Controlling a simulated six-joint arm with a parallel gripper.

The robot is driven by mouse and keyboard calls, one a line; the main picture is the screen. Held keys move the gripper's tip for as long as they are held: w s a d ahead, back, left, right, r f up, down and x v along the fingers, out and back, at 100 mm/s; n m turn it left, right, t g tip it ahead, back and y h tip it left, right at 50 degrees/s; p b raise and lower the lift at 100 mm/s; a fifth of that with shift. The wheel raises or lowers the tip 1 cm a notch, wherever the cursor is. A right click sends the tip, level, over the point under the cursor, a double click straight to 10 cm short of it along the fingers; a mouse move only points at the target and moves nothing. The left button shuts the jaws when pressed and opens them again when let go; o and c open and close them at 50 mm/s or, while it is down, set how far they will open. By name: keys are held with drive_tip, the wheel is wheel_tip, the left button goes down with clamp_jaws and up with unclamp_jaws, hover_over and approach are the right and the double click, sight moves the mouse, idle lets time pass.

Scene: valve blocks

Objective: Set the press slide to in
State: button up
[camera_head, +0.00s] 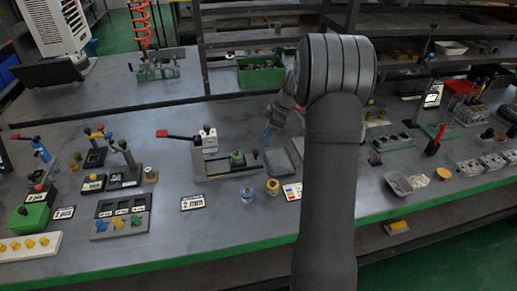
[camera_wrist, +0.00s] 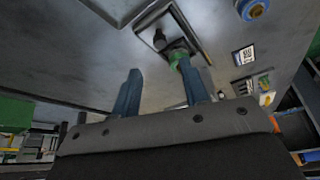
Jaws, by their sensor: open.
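The press (camera_head: 212,168) stands on the bench left of centre, with a red-handled lever (camera_head: 176,134), a light block and a grey bed. A green knob (camera_head: 237,157) sits on its bed toward the right end. In the wrist view the green knob (camera_wrist: 178,59) and a dark knob lie beyond my fingers, along a framed bed. I cannot tell the slide's exact position.
A grey tray (camera_head: 280,162) lies right of the press. A "2 mm" label (camera_head: 199,202) and two small round pots (camera_head: 248,194) (camera_head: 272,187) are in front. A green bin (camera_head: 261,75) stands behind. Lever blocks (camera_head: 122,170) are at left. My arm hides part of the bench.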

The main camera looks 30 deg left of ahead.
sight(256, 152)
drive_tip(key=x, duration=0.8)
drive_tip(key=shift+s+a+f, duration=0.1)
drive_tip(key=shift+a+f, duration=0.1)
drive_tip(key=shift+f, duration=0.05)
clamp_jaws()
